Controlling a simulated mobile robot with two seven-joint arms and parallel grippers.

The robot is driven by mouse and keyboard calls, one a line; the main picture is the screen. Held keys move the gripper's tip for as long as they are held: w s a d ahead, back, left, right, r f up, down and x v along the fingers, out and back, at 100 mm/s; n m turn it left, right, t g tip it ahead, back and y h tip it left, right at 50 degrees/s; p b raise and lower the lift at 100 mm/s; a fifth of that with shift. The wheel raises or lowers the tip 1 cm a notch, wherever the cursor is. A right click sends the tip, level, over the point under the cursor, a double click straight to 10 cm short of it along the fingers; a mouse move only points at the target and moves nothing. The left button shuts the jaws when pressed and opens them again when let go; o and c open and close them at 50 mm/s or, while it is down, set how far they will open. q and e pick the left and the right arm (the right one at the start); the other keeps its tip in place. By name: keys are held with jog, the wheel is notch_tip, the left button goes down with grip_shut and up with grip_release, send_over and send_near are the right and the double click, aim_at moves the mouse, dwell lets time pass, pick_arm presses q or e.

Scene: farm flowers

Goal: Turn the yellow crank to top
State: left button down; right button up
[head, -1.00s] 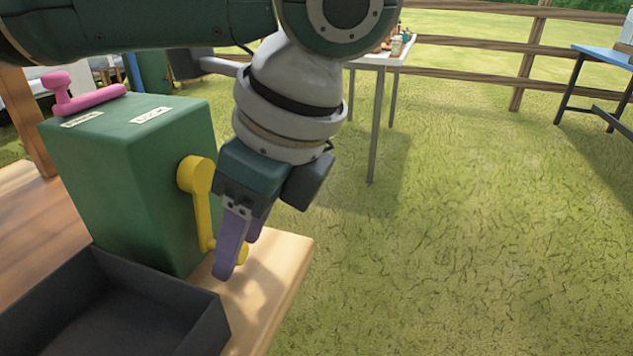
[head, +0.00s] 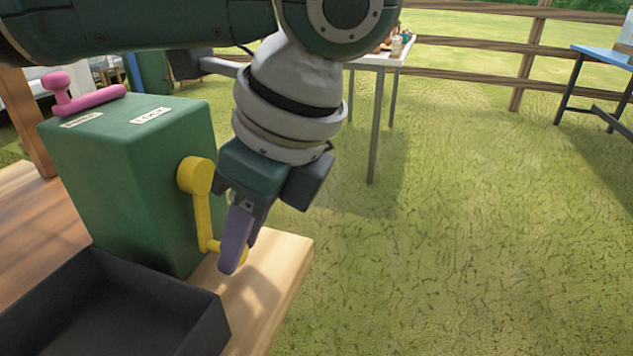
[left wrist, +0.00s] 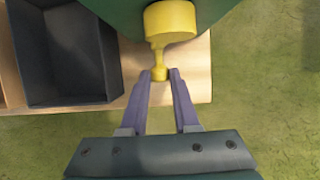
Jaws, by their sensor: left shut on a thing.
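The yellow crank (head: 203,213) is on the right side of a green box (head: 130,170). Its arm hangs down from the round hub, with the handle at the bottom. In the left wrist view the crank (left wrist: 170,22) is at the top, its handle end between my fingertips. My left gripper (head: 235,262) points down at the handle, its purple fingers shut on it; it also shows in the left wrist view (left wrist: 160,76). The fingers partly hide the handle in the head view. My right gripper is not in view.
A black open tray (head: 215,318) stands in front of the green box on the wooden table (head: 290,262). A pink crank (head: 95,98) is on top of the box. Grass lies to the right. Another table (head: 376,60) and a blue table (head: 605,54) stand farther back.

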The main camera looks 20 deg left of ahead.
pick_arm(q)
jog(key=shift+r, duration=0.1)
dwell(0.5)
jog(key=shift+r+p, duration=0.15)
jog(key=shift+p, duration=0.35)
jog(key=shift+s+r+g+p, duration=0.2)
jog(key=shift+s+g+p, duration=0.15)
jog(key=shift+g+p, duration=0.6)
jog(key=shift+s+g, duration=0.15)
jog(key=shift+g, duration=0.1)
jog(key=shift+s+m+g, duration=0.35)
jog(key=shift+m+g, duration=0.05)
jog(key=shift+g, duration=0.5)
jog(key=c, duration=0.7)
grip_release()
jog(key=shift+o, duration=0.2)
jog(key=shift+w+t, duration=0.1)
jog(key=shift+t, duration=0.2)
